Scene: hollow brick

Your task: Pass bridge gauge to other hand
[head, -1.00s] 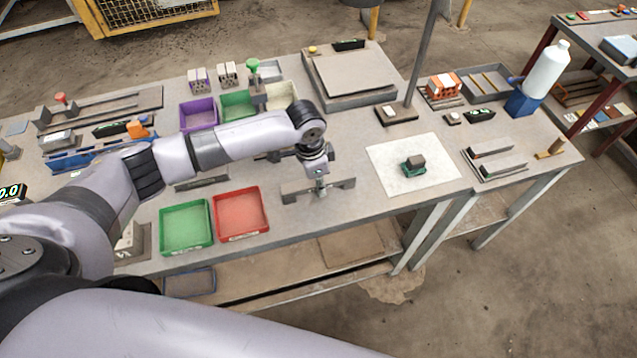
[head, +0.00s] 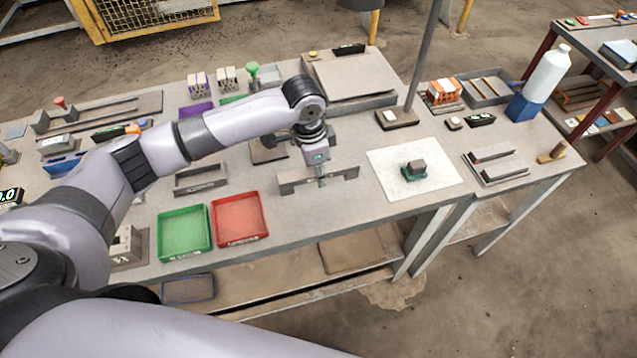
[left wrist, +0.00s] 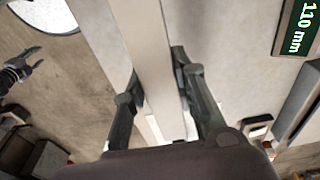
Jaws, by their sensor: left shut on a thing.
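The bridge gauge (head: 290,184) is a grey flat bar with a short foot at each end. My left gripper (head: 320,178) is shut on its middle and holds it level over the front part of the bench, between the red tray and the white sheet. In the left wrist view, the pale bar of the gauge (left wrist: 150,60) runs between the two dark fingers of the left gripper (left wrist: 160,98). My right gripper (left wrist: 36,58) shows small at the left edge of that view, its fingers apart and empty, well away from the gauge. It is not in the head view.
A green tray (head: 184,252) and a red tray (head: 239,240) sit at the bench's front left. A white sheet (head: 390,160) with a small green-based block (head: 415,169) lies to the right. A grey post (head: 424,60) rises behind it. Beyond the front edge is open floor.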

